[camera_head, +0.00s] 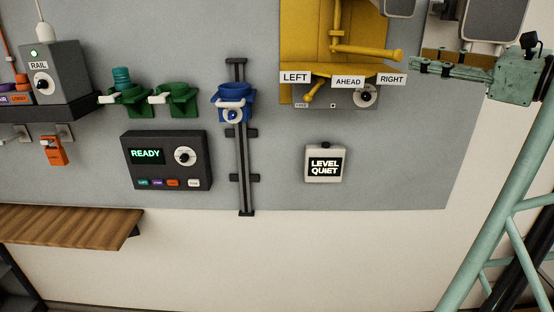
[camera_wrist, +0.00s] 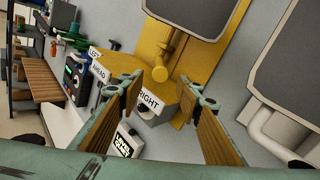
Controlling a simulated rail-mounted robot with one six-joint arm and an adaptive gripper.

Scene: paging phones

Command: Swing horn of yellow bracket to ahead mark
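The yellow bracket (camera_head: 300,45) is on the wall panel at the top, partly cut off by the picture edge. A yellow bar (camera_head: 370,50), which looks like the horn's arm, reaches right from a short post, its end above the RIGHT label (camera_head: 392,79). The bar also shows in the wrist view (camera_wrist: 166,62), its round end facing me near the RIGHT label (camera_wrist: 150,102). The AHEAD label (camera_head: 348,82) sits left of RIGHT. My gripper (camera_head: 416,62) is right of the bar's end. Its fingers (camera_wrist: 162,88) are spread apart with nothing between them in the wrist view.
A short yellow lever (camera_head: 313,91) and a knob (camera_head: 366,96) lie below the labels. Dark grey-framed panels (camera_head: 492,18) stand at upper right. A blue holder on a rail (camera_head: 233,103), a READY box (camera_head: 166,160) and a LEVEL QUIET box (camera_head: 325,163) occupy the panel.

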